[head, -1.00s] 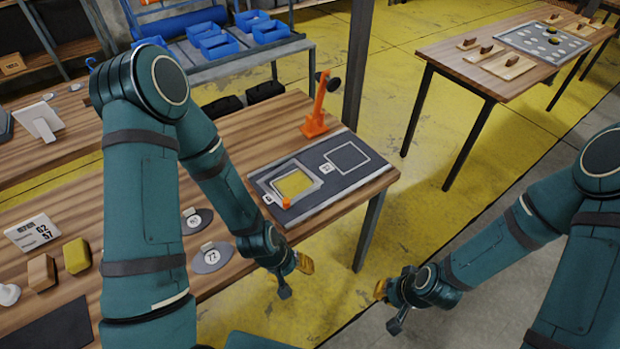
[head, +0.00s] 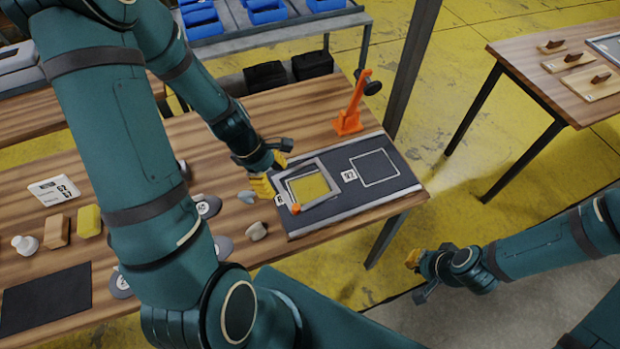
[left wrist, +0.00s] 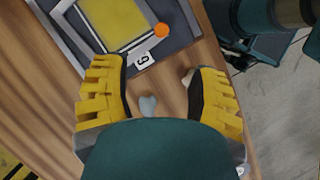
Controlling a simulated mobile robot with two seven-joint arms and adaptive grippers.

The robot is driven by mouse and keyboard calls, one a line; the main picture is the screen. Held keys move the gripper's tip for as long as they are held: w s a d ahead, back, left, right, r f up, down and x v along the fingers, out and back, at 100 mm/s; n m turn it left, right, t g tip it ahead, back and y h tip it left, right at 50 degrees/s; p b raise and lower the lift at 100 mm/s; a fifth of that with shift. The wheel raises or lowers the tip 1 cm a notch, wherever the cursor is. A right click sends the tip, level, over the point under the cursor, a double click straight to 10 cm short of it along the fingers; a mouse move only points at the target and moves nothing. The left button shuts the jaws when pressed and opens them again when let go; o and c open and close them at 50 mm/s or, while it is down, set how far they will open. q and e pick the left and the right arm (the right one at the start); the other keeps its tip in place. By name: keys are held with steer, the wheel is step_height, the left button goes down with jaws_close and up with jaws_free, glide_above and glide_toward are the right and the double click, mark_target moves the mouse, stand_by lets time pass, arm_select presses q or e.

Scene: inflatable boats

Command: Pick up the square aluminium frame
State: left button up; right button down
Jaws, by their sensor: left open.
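The square aluminium frame (head: 328,174) lies on the left part of a dark mat (head: 335,205), around a yellow square, with an orange knob at its near corner. It also shows at the top of the left wrist view (left wrist: 128,49). My left gripper (head: 268,176) is over the table at the frame's left side. In the left wrist view its yellow fingers (left wrist: 157,95) are spread, with bare wood and a small grey piece (left wrist: 149,105) showing between them. The frame is ahead of the fingertips, not between them. My right gripper (head: 413,260) is away from the table; its jaws are too small to read.
An orange upright stand (head: 350,110) is behind the mat. An outlined empty square (head: 374,168) is on the mat's right part. Small grey pieces (head: 257,231) lie left of the mat. A dark post (head: 410,75) stands beyond the table.

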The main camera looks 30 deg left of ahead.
mark_target(295, 207)
arm_select(q)
steer(key=x, duration=0.2)
steer(key=b+x, duration=0.1)
steer(key=x, duration=0.2)
steer(key=b+x, duration=0.1)
steer(key=x, duration=0.1)
steer(key=shift+s+d+f, duration=0.1)
steer(key=shift+s+f, duration=0.1)
steer(key=shift+s, duration=0.05)
steer(key=shift+b+x, duration=0.75)
steer(key=shift+x, duration=2.25)
steer(key=shift+w, duration=0.15)
jaws_close()
